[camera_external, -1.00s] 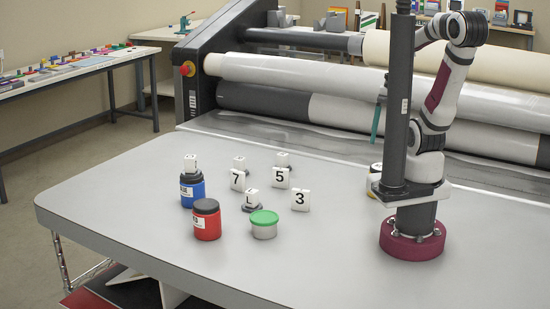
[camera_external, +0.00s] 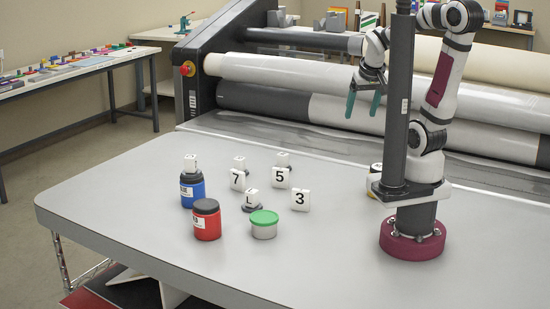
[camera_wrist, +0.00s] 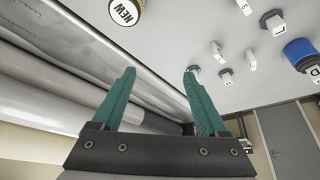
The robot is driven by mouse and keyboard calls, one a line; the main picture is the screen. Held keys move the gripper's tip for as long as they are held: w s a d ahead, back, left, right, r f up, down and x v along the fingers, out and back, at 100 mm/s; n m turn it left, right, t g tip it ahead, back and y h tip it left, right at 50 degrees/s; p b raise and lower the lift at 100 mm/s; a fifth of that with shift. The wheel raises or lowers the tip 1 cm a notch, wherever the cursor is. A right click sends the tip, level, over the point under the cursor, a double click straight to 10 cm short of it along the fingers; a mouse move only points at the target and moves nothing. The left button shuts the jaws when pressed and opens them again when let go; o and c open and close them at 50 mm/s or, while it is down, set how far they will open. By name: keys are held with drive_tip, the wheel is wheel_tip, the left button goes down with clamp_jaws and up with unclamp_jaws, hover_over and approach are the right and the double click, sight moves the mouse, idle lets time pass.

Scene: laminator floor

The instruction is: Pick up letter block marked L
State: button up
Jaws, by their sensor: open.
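The letter block marked L (camera_external: 251,197) is white with a black L. It rests on a small dark base on the table in the external view, just behind the green-lidded tub. My gripper (camera_external: 363,104) is open and empty, high above the table's far side, in front of the white rollers. It is well to the right of and above the L block. In the wrist view my gripper's two teal fingers (camera_wrist: 158,95) stand apart with nothing between them.
Near the L block stand a 7 block (camera_external: 237,180), a 5 block (camera_external: 280,178), a 3 block (camera_external: 300,200), a red jar (camera_external: 207,221), a blue jar (camera_external: 193,192) with a block on top, and a green-lidded tub (camera_external: 264,225). The table's front left is clear.

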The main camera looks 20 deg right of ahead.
drive_tip(key=w+a+n+t+y, duration=0.3)
drive_tip(key=w+a+n, duration=0.15)
drive_tip(key=a, duration=0.45)
drive_tip(key=r+n+g+y, duration=0.1)
drive_tip(key=r+n+y, duration=0.1)
drive_tip(key=n+y, duration=0.5)
hover_over(256, 191)
drive_tip(key=s+d, duration=0.2)
wheel_tip(256, 191, down, 23)
drive_tip(key=shift+w+d+r, duration=0.15)
drive_tip(key=shift+r, duration=0.05)
drive_tip(key=x, duration=0.8)
drive_tip(key=shift+f, duration=0.2)
clamp_jaws()
